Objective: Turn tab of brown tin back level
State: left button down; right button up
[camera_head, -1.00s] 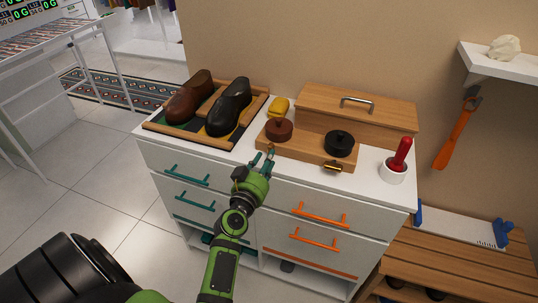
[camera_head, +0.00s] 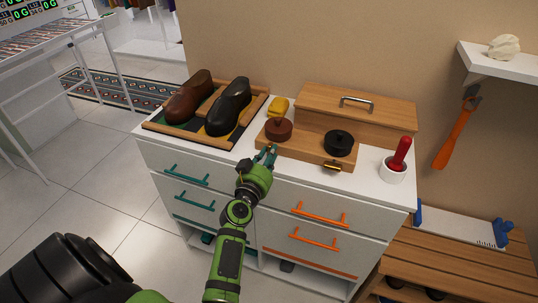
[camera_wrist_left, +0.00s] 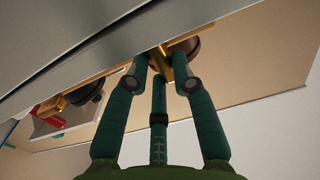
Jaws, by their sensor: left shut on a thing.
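The brown tin (camera_head: 279,129) sits at the left end of a wooden board on the white dresser top. Its brass tab (camera_wrist_left: 163,66) shows in the left wrist view between my green fingers, below the tin's dark brown side (camera_wrist_left: 187,46). My left gripper (camera_head: 268,153) is at the front of the brown tin, shut on the tab. The fingers hide most of the tab in the head view, so its exact tilt is hard to tell. My right gripper is not in view.
A black tin (camera_head: 339,143) with a brass tab (camera_head: 333,167) stands right of the brown tin. A yellow item (camera_head: 279,107) lies behind. Shoes on a tray (camera_head: 262,104) are to the left. A white cup (camera_head: 392,171) holds a red-handled thing at right.

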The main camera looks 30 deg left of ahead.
pick_arm(q)
jog(key=n, duration=0.2)
jog(key=n+p, duration=0.1)
jog(key=n, duration=0.1)
jog(key=shift+a+r+n, duration=0.15)
jog(key=shift+n, duration=0.25)
jog(key=n, duration=0.4)
jog(key=shift+a+n+p, duration=0.15)
jog(key=shift+n+p, duration=0.15)
jog(key=n, duration=0.4)
jog(key=shift+s+a, duration=0.1)
jog(key=shift+a+n, duration=0.1)
jog(key=shift+n, duration=2)
jog(key=c, duration=1.3)
grip_release()
jog(key=v, duration=1.2)
